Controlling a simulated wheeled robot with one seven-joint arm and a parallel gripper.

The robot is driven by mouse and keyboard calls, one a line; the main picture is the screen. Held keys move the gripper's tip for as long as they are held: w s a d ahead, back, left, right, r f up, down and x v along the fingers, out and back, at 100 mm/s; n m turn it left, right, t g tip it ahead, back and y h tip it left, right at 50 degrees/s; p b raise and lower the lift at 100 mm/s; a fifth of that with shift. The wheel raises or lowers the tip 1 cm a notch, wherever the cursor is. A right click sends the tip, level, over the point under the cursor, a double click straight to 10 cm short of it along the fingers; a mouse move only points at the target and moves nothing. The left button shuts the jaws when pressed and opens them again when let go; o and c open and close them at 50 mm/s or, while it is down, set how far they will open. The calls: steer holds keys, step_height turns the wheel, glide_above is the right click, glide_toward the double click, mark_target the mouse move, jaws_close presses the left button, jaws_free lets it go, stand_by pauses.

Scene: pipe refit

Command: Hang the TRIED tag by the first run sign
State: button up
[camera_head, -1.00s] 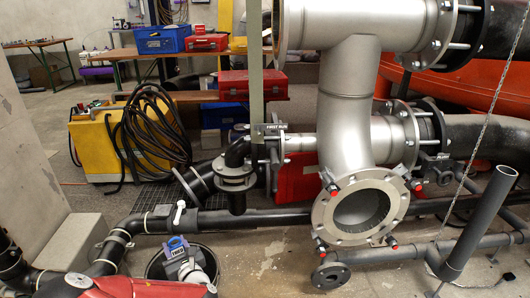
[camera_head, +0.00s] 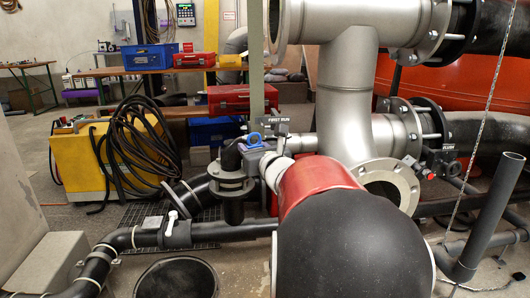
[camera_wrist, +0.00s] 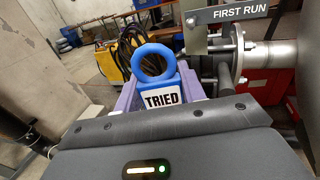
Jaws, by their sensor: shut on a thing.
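The TRIED tag (camera_wrist: 160,99) has a white label on a blue body with a thick blue ring on top. My gripper (camera_wrist: 158,84) is shut on it, with a purplish finger on each side, and holds it upright with the ring up. In the head view the tag's blue ring (camera_head: 254,138) shows just in front of the FIRST RUN sign (camera_head: 270,127). My gripper (camera_head: 259,153) is partly hidden there by my red and black arm. In the wrist view the dark FIRST RUN sign (camera_wrist: 240,13) is above and right of the ring, apart from it, on a grey bracket (camera_wrist: 192,30).
A large grey pipe assembly (camera_head: 345,100) with an open flange stands right of the sign. Dark pipes (camera_head: 220,232) run along the floor. A black bucket (camera_head: 176,278) stands below. A yellow machine with coiled hoses (camera_head: 80,165) is at left. A FLUSH sign (camera_head: 448,147) hangs at right.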

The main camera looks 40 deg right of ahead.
step_height(320, 180, up, 2)
steer(key=s+d, duration=0.2)
steer(key=s, duration=0.1)
steer(key=w+d+f+p, duration=0.1)
steer(key=w+d+p, duration=0.2)
steer(key=w, duration=0.6)
steer(key=shift+w+d+f+m+h+p, duration=0.15)
steer(key=shift+d+m+h+p, duration=0.2)
steer(key=shift+d, duration=0.7)
stand_by(0.8)
steer(key=o, duration=1)
steer(key=shift+o, duration=0.2)
